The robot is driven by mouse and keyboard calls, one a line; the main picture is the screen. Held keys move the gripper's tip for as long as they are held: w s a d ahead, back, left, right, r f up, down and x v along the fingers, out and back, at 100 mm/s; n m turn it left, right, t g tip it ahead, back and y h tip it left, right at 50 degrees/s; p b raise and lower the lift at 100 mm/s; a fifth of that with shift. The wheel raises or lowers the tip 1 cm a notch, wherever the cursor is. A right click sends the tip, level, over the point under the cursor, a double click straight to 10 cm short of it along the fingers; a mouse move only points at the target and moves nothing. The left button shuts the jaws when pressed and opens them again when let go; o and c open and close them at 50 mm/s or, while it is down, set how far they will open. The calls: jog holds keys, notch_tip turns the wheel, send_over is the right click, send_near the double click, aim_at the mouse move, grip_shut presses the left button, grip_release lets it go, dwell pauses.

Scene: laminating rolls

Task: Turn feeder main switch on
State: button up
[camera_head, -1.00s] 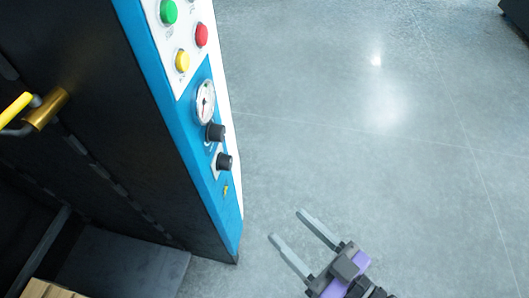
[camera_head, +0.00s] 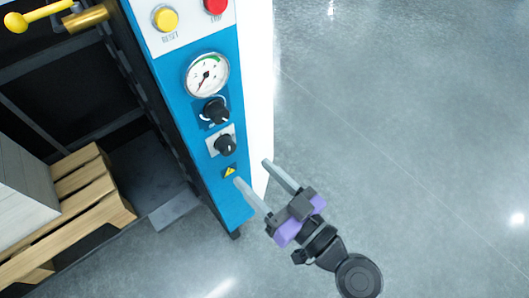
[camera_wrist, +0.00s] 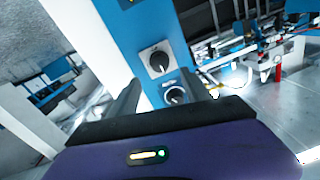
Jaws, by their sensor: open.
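A blue and white control panel on the machine carries two black rotary knobs. The lower knob (camera_head: 225,145) sits on a pale square plate and looks like the main switch; its label is unreadable. It also shows in the wrist view (camera_wrist: 158,61), its pointer tilted. The upper knob (camera_head: 214,110) has a dial scale around it and shows in the wrist view too (camera_wrist: 175,95). My gripper (camera_head: 252,171) is open and empty, its fingers pointing at the panel just below and right of the lower knob. Whether a fingertip touches the panel is unclear.
Above the knobs are a round gauge (camera_head: 207,74), a yellow RESET button (camera_head: 165,18) and a red STOP button (camera_head: 216,4). A warning sticker (camera_head: 229,171) is below. A wooden pallet (camera_head: 75,200) and yellow handle (camera_head: 38,15) are left. Floor at right is clear.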

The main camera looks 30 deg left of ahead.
aim_at(230, 150)
jog(key=shift+p+x, duration=0.75)
jog(key=shift+x, duration=3.1)
jog(key=shift+f, duration=0.1)
grip_shut()
